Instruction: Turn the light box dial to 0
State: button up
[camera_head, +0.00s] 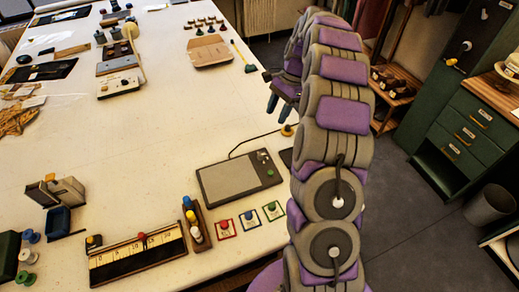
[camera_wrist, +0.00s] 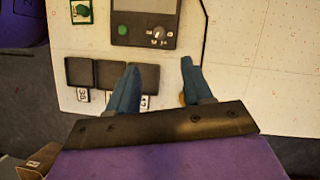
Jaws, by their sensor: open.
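The light box (camera_head: 228,180) is a flat dark-framed box with a pale grey panel, lying on the white table left of my arm. In the wrist view its dark control strip (camera_wrist: 138,40) is at the top. The dial (camera_wrist: 158,33) is a small grey knob with tiny marks around it, right of a round green button (camera_wrist: 122,31). The marks are too small to read, so I cannot tell its setting. My gripper (camera_wrist: 159,65) is open and empty, its blue fingers apart, with the dial beyond the gap between the tips. In the head view my gripper (camera_head: 278,104) is past the box, not touching it.
Several black squares with number labels (camera_wrist: 110,75) lie beside the box, partly behind a finger. Cards with coloured knobs (camera_head: 249,218), a bottle rack (camera_head: 198,222) and a ruled slider box (camera_head: 138,256) stand in front. A cable runs behind the box. Table to its left is clear.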

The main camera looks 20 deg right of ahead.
aim_at(261, 154)
jog(key=b+x, duration=0.2)
jog(key=x, duration=1.4)
jog(key=shift+s+f, duration=0.15)
jog(key=shift+f, duration=0.05)
jog(key=shift+d, duration=0.1)
grip_shut()
